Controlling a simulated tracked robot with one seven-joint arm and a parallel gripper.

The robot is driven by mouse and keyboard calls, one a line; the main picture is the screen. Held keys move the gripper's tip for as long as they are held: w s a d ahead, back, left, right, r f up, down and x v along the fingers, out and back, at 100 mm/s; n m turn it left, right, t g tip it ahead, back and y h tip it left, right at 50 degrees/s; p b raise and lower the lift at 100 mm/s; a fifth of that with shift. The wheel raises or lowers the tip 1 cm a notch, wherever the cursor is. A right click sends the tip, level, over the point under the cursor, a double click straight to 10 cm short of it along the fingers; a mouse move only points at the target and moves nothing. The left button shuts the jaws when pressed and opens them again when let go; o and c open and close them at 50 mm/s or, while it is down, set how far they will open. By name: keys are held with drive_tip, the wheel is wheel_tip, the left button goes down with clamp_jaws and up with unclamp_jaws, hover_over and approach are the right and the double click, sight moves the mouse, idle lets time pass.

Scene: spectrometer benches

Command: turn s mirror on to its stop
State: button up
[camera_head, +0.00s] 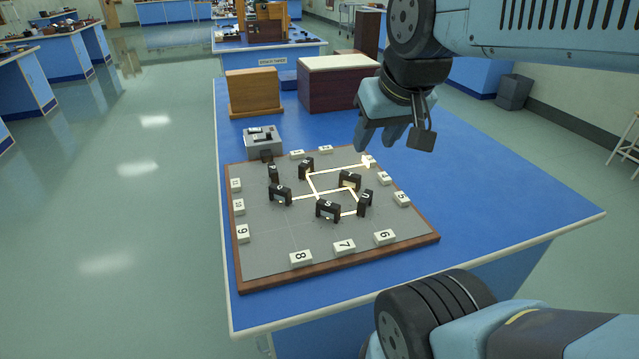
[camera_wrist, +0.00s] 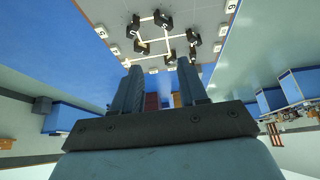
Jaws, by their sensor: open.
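Several small black lettered mirrors stand on a grey board (camera_head: 275,240) with a brown rim. The front middle one looks like the s mirror (camera_head: 327,210), though its letter is tiny and I cannot be sure. Its turn relative to its stop is too small to tell. Pale light lines run between the mirrors, one reaching a bright spot (camera_head: 368,162) at the board's far right. My gripper (camera_head: 388,142) hangs above the table, beyond the board's far right corner, apart from every mirror. In the wrist view its two fingers (camera_wrist: 159,65) are spread and empty, with the mirrors beyond them.
White numbered blocks, such as the 8 block (camera_head: 300,259), line the board's edges. A grey device (camera_head: 263,139) stands at its far left. A wooden box (camera_head: 254,93) and a dark red box (camera_head: 335,85) stand behind. The blue table (camera_head: 500,190) is bare to the right.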

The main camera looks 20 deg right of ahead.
drive_tip(key=shift+w+a, duration=0.1)
drive_tip(key=shift+w, duration=0.05)
drive_tip(key=shift+o, duration=0.4)
drive_tip(key=shift+o, duration=0.8)
drive_tip(key=shift+w+r, duration=0.1)
drive_tip(key=shift+o, duration=0.8)
drive_tip(key=shift+w, duration=0.3)
drive_tip(key=o, duration=0.6)
drive_tip(key=w+m+g, duration=0.1)
drive_tip(key=w, duration=0.1)
drive_tip(key=w+f+m+g, duration=0.1)
drive_tip(key=w, duration=0.2)
drive_tip(key=shift+w+a+f, duration=0.15)
drive_tip(key=shift+w+f, duration=0.05)
drive_tip(key=shift+w, duration=0.1)
drive_tip(key=w+f+m+g, duration=0.2)
drive_tip(key=w+f, duration=0.1)
drive_tip(key=w, duration=0.3)
drive_tip(key=shift+w+d+g+y, duration=0.2)
drive_tip(key=shift+d+g+y, duration=0.1)
drive_tip(key=shift+d+y, duration=0.1)
drive_tip(key=m+g+y, duration=0.2)
drive_tip(key=m+g, duration=0.2)
drive_tip(key=m, duration=0.1)
hover_over(328, 204)
drive_tip(key=w+d, duration=0.4)
wheel_tip(328, 204, down, 11)
drive_tip(key=x, duration=1.4)
drive_tip(key=shift+a+f, duration=0.1)
drive_tip(key=shift+f, duration=0.05)
